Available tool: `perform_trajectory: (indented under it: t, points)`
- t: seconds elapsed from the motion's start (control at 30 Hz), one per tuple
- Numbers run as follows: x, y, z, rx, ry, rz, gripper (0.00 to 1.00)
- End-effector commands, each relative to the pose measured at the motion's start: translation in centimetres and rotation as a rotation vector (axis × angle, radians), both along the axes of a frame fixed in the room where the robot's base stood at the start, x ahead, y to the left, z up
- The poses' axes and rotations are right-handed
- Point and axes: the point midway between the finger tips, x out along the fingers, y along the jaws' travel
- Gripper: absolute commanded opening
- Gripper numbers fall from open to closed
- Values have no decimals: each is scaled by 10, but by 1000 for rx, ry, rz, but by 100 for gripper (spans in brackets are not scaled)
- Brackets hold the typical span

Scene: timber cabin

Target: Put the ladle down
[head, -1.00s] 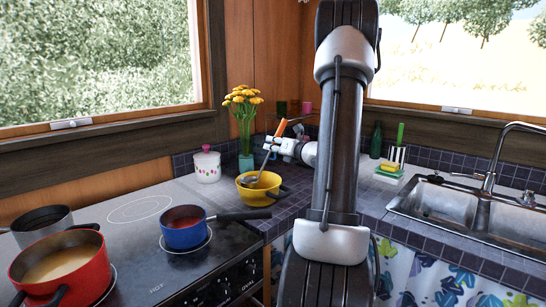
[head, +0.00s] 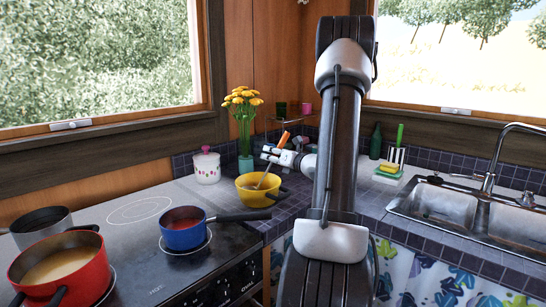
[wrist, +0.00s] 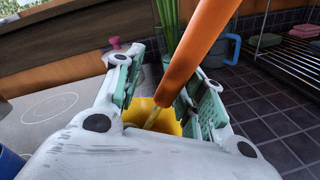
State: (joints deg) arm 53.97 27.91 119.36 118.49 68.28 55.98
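The ladle has an orange handle (head: 284,138) and a metal shaft. It leans with its lower end inside the yellow pot (head: 262,199); the scoop is hidden there. My gripper (head: 270,153) is just above the pot, around the handle. In the wrist view, the orange handle (wrist: 192,50) passes between the green finger pads, close to the right one, with a visible gap to the left one. The fingers stand apart, so my gripper is open. The yellow pot (wrist: 160,120) shows below, between the fingers.
A blue saucepan (head: 184,236), a red pot (head: 88,277) and a grey pot (head: 42,216) stand on the stove at the left. A white lidded jar (head: 207,168) and a flower vase (head: 245,163) are behind the yellow pot. The sink (head: 440,203) is at the right.

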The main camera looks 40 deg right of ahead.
Motion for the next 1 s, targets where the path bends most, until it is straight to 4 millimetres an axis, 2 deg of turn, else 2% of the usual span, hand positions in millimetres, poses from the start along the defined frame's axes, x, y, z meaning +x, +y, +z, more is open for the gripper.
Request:
perform_trajectory:
  t: [0.07,0.17,0.5,0.6,0.77,0.87,0.97,1.0]
  points:
    - [0,0,3,-1,-1,0,40]
    - [-10,-1,3,1,0,-2,40]
    - [-84,-3,9,0,0,-4,40]
    - [-101,-3,11,0,0,-4,40]
    - [-117,-1,12,-3,1,2,40]
    - [-117,15,15,-40,12,49,40]
    - [-112,58,21,-142,44,179,40]
    - [-112,85,24,-214,61,263,40]
